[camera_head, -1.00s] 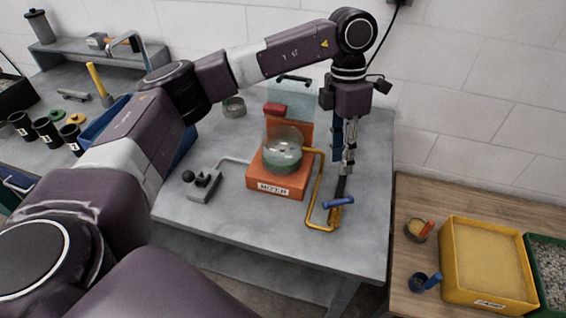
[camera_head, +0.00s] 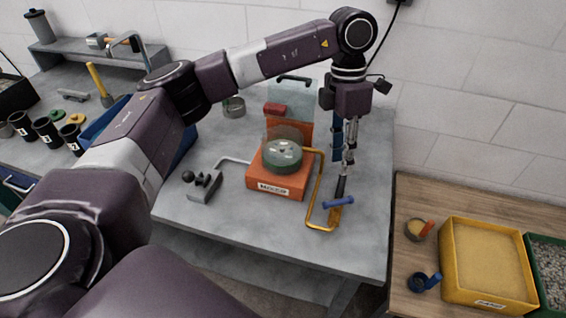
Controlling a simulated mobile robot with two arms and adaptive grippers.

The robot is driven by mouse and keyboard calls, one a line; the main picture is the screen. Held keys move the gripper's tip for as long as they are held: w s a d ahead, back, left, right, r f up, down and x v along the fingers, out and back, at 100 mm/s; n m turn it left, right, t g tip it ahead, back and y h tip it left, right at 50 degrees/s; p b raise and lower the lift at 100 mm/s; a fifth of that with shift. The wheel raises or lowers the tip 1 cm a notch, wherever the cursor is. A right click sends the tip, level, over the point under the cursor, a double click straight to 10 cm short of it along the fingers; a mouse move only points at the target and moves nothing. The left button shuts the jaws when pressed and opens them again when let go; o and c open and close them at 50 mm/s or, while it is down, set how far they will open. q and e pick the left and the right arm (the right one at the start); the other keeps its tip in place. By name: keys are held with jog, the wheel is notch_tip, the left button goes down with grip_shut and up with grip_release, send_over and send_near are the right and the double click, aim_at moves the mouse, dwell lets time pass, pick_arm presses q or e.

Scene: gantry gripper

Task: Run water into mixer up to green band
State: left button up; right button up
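The orange mixer (camera_head: 276,188) stands on the grey bench with a clear round bowl (camera_head: 283,142) on top. A green band (camera_head: 283,165) shows around the lower bowl, with pale highlights inside; the exact water level is unclear. A yellow pipe (camera_head: 315,190) runs from the mixer's right side to a valve with a blue handle (camera_head: 339,203). My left gripper (camera_head: 342,187) points down just above and behind this handle. Its dark fingertips overlap in view, so I cannot tell their opening or whether they touch the valve. My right gripper is not in view.
A grey lever block (camera_head: 205,187) with a bent pipe stands left of the mixer. A blue bin (camera_head: 185,146) is partly behind my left arm. Bare bench surrounds the valve.

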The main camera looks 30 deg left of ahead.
pick_arm(q)
jog(key=p, duration=0.6)
send_over(336, 201)
jog(key=w+a, duration=0.1)
notch_tip(336, 201, down, 4)
jog(key=f+p, duration=0.1)
jog(key=f, duration=0.3)
jog(key=f+p, duration=0.1)
jog(key=f, duration=0.2)
jog(key=shift+s+d+p, duration=0.35)
jog(key=shift+s, duration=0.05)
jog(key=shift+f, duration=0.5)
jog(key=shift+c, duration=0.7)
grip_shut()
